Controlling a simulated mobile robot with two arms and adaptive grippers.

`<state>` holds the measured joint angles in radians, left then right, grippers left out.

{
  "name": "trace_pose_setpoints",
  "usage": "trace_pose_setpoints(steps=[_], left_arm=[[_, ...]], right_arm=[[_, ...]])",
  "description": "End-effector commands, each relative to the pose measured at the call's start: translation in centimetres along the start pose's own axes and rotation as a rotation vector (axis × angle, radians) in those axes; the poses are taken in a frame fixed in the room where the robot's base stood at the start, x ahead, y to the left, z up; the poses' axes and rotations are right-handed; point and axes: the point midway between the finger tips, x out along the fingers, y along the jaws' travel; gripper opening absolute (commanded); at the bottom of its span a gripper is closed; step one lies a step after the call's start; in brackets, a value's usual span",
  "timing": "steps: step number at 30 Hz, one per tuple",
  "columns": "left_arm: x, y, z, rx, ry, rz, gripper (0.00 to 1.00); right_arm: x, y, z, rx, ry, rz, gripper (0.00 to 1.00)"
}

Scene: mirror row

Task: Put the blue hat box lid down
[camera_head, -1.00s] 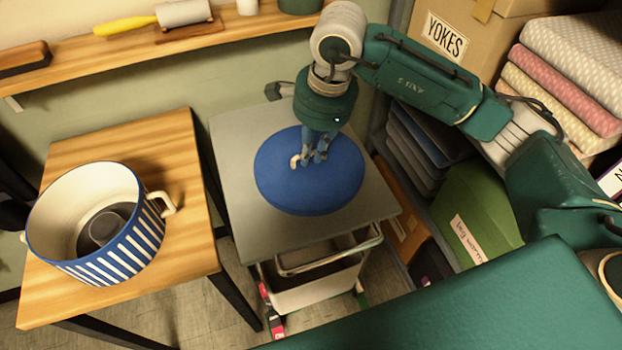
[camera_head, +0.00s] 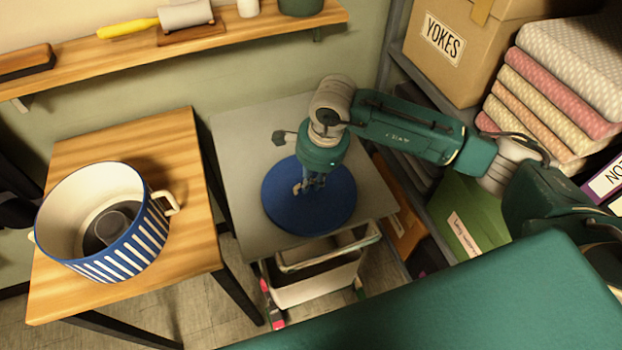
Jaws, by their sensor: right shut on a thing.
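The blue hat box lid (camera_head: 330,212) is a round blue disc over the grey top of a small cart (camera_head: 245,185). My right gripper (camera_head: 312,183) points down at its middle and is shut on its small pale handle, which is partly hidden by the fingers. The lid looks level and very close to the cart top; I cannot tell whether it touches. The blue and white striped hat box (camera_head: 118,258) stands open on the wooden table at the left, with a dark round thing inside. My left gripper is not in view.
The wooden table (camera_head: 180,240) stands left of the cart, with a gap between. A wall shelf (camera_head: 70,60) runs behind. Shelving with a YOKES box (camera_head: 450,60), folded fabrics (camera_head: 560,80) and a green box (camera_head: 462,205) is close on the right.

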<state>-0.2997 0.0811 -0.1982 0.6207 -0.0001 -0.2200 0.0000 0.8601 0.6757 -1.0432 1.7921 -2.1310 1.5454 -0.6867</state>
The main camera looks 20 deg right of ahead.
Motion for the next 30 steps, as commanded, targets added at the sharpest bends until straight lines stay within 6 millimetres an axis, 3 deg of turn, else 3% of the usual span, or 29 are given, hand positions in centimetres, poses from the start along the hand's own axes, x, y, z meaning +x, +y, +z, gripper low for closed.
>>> trace_pose_setpoints(steps=[2, 3, 6, 18, 30], left_arm=[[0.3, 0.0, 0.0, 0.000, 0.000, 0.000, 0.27], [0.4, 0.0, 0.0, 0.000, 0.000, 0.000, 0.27], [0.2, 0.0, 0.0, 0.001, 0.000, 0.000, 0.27], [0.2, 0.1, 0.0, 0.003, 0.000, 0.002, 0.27], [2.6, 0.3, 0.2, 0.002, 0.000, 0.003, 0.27]], right_arm=[[0.3, 0.0, 0.0, 0.000, 0.000, 0.000, 0.00], [0.3, 0.0, 0.0, 0.000, 0.000, 0.000, 0.15], [0.2, 0.0, 0.0, 0.000, 0.000, 0.000, 0.32], [-0.5, -0.1, 0.0, 0.000, 0.000, -0.002, 0.32], [-8.4, -0.2, -0.1, -0.001, 0.000, -0.006, 0.32]])
